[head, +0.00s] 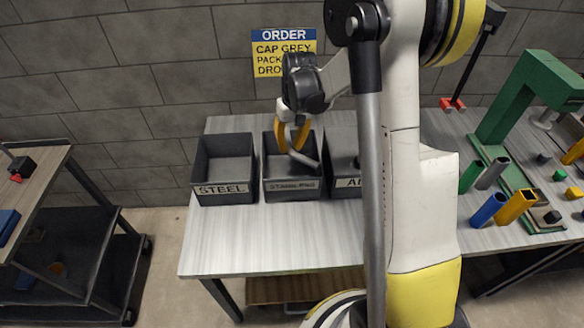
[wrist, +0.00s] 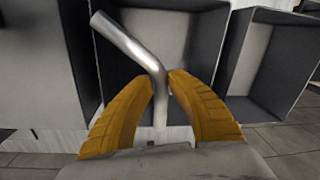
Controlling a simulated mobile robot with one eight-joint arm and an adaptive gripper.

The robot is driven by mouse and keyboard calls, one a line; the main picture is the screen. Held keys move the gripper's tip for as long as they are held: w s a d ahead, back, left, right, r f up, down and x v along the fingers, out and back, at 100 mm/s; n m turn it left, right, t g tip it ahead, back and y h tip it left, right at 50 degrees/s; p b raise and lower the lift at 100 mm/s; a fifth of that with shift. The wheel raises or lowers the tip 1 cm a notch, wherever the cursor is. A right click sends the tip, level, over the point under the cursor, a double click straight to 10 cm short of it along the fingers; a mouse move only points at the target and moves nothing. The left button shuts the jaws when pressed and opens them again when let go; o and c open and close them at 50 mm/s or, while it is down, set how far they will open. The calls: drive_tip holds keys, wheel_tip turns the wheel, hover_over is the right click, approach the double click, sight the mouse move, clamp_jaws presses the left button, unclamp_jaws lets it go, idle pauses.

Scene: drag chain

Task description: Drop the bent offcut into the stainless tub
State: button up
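The bent offcut (wrist: 130,42), a shiny grey bent tube, is between the yellow fingers of my gripper (wrist: 161,82) in the wrist view. The fingers are closed on it near its bend. In the head view my gripper (head: 292,138) is over the middle dark tub, with the offcut (head: 303,159) hanging at the tub's opening. This stainless tub (head: 293,197) has a label that reads roughly "STAINLESS". How far the offcut reaches below the rim is unclear. In the wrist view the tub's dark interior (wrist: 185,45) lies behind the offcut.
A tub labelled STEEL (head: 222,189) stands left of the stainless tub; another tub (head: 343,187), partly hidden by my arm, stands right. The pale bench (head: 270,240) is clear in front. A green press (head: 520,95) and coloured tubes (head: 487,209) are at right.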

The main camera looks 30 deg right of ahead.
drive_tip(key=shift+o, duration=1.1)
wheel_tip(320, 180, up, 12)
drive_tip(key=d, duration=0.1)
drive_tip(key=shift+s+d, duration=0.1)
drive_tip(key=s+a+r+t+h, duration=0.1)
drive_tip(key=s+a+r+t, duration=0.45)
drive_tip(key=s, duration=0.55)
drive_tip(key=s+a+f+n+t, duration=0.1)
drive_tip(key=s+a, duration=0.4)
drive_tip(key=s, duration=0.4)
drive_tip(key=shift+s+a+f+n+b, duration=0.25)
drive_tip(key=shift+s+a+n+b, duration=0.05)
